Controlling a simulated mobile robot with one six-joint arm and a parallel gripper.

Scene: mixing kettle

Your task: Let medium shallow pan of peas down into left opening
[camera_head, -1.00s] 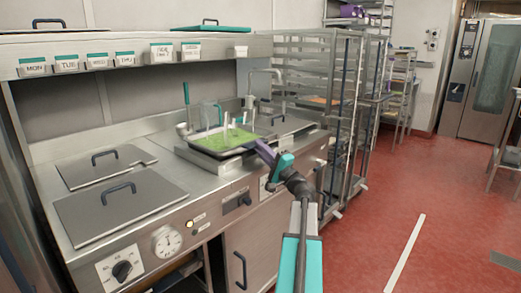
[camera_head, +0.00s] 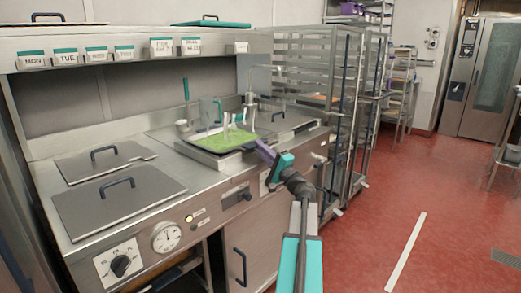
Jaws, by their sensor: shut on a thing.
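The shallow pan of peas (camera_head: 218,141) shows as a bright green, flat filling in a low pan over the raised metal frame on the counter (camera_head: 205,158). My gripper (camera_head: 262,149), with purple and teal parts, is shut on the pan's near right edge. The pan looks close to level. The left opening is hidden under the pan, and I cannot tell whether the pan hangs above it or rests in it.
Two grey lids with dark handles (camera_head: 117,204) lie on the counter to the left. A tap (camera_head: 252,85) and white upright shapes (camera_head: 230,122) stand behind the pan. A wire rack (camera_head: 318,90) stands to the right.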

